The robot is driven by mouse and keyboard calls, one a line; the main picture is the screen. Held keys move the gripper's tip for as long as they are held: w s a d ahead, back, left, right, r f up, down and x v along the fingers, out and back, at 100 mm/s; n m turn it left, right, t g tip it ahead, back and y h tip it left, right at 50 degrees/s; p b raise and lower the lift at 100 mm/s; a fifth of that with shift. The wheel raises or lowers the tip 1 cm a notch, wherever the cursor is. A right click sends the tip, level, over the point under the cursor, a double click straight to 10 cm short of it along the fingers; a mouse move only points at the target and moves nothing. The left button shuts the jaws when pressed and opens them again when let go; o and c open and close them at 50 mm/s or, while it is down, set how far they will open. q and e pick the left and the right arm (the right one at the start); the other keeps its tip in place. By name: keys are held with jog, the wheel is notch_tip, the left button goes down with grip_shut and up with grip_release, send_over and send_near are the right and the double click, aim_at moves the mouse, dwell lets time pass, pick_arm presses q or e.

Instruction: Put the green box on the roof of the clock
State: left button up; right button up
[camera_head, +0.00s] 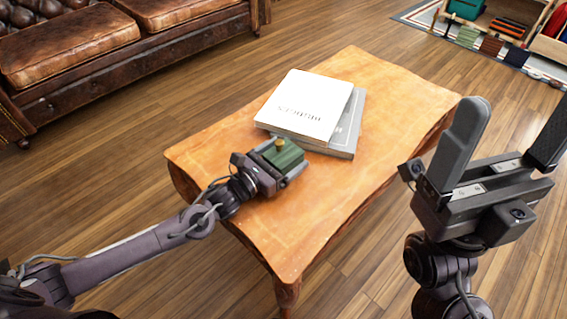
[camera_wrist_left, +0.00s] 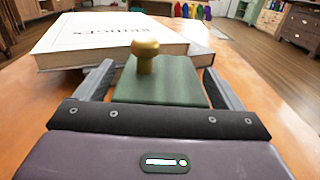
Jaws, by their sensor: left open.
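The green box (camera_head: 285,157) with a brass knob on top sits on the wooden table, near its left edge. In the left wrist view the green box (camera_wrist_left: 165,82) lies between the two grey fingers of my left gripper (camera_wrist_left: 157,88), with the gold knob (camera_wrist_left: 146,55) upright. My left gripper (camera_head: 283,164) is open around the box, and small gaps show beside it. My right gripper (camera_head: 508,135) is raised at the right, its fingers wide apart and empty. No clock is in view.
The wooden table (camera_head: 405,105) holds a white book (camera_head: 305,105) on a grey book (camera_head: 345,140), just behind the green box. The table's front is clear. A brown leather sofa (camera_head: 75,50) stands at the upper left; shelves (camera_head: 545,45) with colourful items are at the upper right.

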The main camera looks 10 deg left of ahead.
pick_arm(q)
jog(key=c, duration=1.2)
jog(key=shift+c, duration=0.2)
jog(key=shift+r, duration=0.15)
